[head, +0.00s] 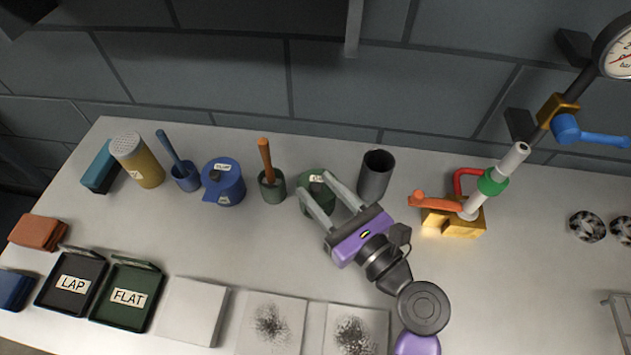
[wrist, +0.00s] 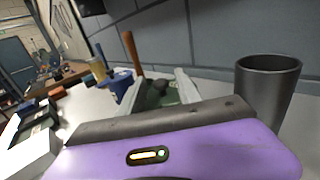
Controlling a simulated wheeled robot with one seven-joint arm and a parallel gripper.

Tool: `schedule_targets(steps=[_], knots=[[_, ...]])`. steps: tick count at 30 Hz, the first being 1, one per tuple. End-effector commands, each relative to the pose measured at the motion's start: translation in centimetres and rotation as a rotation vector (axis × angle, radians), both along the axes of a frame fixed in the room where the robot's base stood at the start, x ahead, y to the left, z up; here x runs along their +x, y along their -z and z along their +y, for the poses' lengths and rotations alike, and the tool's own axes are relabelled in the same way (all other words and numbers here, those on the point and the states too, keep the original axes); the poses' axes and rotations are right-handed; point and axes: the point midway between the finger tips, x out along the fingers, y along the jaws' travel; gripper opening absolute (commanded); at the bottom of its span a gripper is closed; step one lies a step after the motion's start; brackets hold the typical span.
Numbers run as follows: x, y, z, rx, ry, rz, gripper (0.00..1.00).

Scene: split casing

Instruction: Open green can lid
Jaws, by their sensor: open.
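The green can (head: 318,181) stands on the table in the head view, partly hidden by my gripper. A pale label shows on its top. My gripper (head: 322,194) is open, with its two grey fingers reaching toward the can, one at its left side and one at its right. I cannot tell whether the fingers touch it. In the wrist view the green can (wrist: 158,95) shows between the fingers, with a dark knob-like part on top. The lid appears to be on the can, though its seam is hidden.
A dark open cup (head: 375,176) stands just right of my gripper. A green pot with an orange-handled tool (head: 272,187) and a blue can (head: 223,182) stand to the left. A gold valve fixture (head: 453,218) is at the right.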

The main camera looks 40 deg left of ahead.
Motion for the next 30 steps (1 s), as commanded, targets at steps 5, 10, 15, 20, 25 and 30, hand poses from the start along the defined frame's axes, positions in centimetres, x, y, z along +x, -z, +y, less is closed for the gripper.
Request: schedule_targets(steps=[5,10,15,20,25,30], knots=[[0.3,0.0,1.4,0.000,0.000,0.000,0.41],[0.4,0.0,1.6,0.000,0.001,0.000,0.41],[0.4,0.0,1.6,0.000,0.002,0.000,0.33],[0.4,0.0,1.5,0.000,0.002,0.000,0.01],[0.4,0.0,1.5,0.000,0.002,0.000,0.00],[0.4,0.0,1.5,0.000,0.001,0.000,0.00]])
